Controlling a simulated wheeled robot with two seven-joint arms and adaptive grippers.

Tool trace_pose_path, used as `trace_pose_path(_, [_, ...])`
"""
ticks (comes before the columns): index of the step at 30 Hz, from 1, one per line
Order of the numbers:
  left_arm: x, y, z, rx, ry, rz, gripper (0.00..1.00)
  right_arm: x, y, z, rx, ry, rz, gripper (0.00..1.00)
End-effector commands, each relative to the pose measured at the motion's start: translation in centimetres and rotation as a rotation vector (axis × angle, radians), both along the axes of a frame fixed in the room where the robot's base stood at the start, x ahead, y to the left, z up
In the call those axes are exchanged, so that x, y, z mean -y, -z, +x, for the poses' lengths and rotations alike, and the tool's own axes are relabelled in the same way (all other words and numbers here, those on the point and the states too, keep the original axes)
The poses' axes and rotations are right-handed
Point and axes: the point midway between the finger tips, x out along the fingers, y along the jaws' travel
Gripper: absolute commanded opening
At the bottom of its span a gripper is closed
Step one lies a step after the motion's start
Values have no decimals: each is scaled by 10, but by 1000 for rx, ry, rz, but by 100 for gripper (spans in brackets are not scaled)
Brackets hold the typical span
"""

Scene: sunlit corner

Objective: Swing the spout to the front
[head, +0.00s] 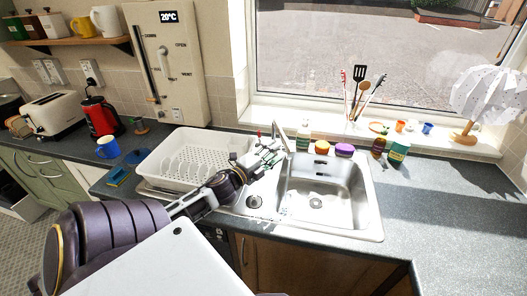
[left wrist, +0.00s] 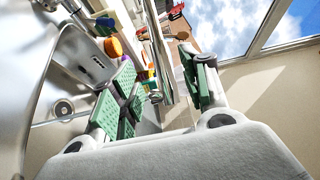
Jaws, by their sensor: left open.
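The tap spout (head: 279,134) is a slim metal tube at the back of the steel sink (head: 372,205), near the divide between its two bowls. In the left wrist view the spout (left wrist: 158,50) runs between my two green-padded fingers, with a visible gap on its right side. My left gripper (head: 274,152) is open at the spout and reaches over the left bowl; it also shows in the left wrist view (left wrist: 160,88). Whether the left finger touches the spout I cannot tell. The gripper partly hides the tap's base. My right gripper is not in view.
A white dish rack (head: 165,160) stands left of the sink, beside my left forearm. Bottles and an orange-topped jar (head: 321,147) and a purple-topped jar (head: 344,150) line the back edge. The worktop (head: 440,200) right of the sink is clear.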

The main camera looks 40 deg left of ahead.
Motion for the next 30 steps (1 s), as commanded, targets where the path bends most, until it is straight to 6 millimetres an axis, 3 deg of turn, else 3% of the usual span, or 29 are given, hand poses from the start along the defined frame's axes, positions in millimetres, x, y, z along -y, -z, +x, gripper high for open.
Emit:
trace_pose_path(15, [1,2,-36,-1,-1,1,46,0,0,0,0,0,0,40])
trace_pose_path(30, [1,1,-39,0,0,1,46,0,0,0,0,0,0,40])
